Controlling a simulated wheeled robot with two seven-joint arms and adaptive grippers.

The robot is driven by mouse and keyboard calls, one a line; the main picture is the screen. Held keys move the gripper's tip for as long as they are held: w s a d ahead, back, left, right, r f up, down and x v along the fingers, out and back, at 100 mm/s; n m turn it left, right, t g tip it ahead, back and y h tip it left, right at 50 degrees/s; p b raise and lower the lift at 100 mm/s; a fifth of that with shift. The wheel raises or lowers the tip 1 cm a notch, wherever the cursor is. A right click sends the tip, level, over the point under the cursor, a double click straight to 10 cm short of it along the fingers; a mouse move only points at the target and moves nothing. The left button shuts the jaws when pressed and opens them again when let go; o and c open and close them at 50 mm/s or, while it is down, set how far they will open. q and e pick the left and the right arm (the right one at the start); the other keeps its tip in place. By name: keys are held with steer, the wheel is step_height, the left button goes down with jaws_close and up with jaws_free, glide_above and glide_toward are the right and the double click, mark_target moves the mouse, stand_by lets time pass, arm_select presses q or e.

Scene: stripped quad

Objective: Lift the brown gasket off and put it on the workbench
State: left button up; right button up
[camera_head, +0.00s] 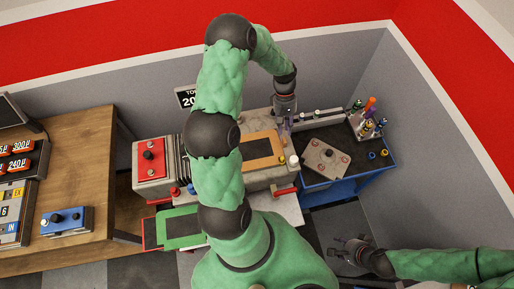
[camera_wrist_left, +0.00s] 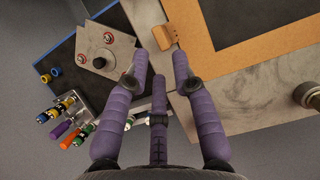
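The brown gasket (camera_head: 264,163) is a flat rectangular frame lying on the grey metal block (camera_head: 262,182), around a dark opening. In the left wrist view the gasket (camera_wrist_left: 224,52) is at the upper right, with a small brown tab (camera_wrist_left: 176,40) at its corner side. My left gripper (camera_head: 284,119) is above the block's far end, beside the gasket. Its fingers (camera_wrist_left: 160,66) are spread and empty, with the tab just beyond their tips; I cannot tell the height gap. My right gripper (camera_head: 343,251) is low at the right, apart from everything, fingers spread and empty.
A blue-edged bench with a dark top (camera_head: 376,142) stands right, holding a metal plate (camera_head: 326,158) and a tool rack (camera_head: 368,124). A wooden bench (camera_head: 85,150) stands left with a blue box (camera_head: 68,221). A green frame (camera_head: 180,228) lies front left of the block.

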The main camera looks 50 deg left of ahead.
mark_target(285, 139)
arm_select(q)
steer(key=shift+x, duration=2.7)
steer(key=shift+s+r, duration=0.1)
steer(key=shift+s, duration=0.05)
steer(key=shift+d, duration=0.1)
steer(key=shift+c, duration=0.4)
jaws_close()
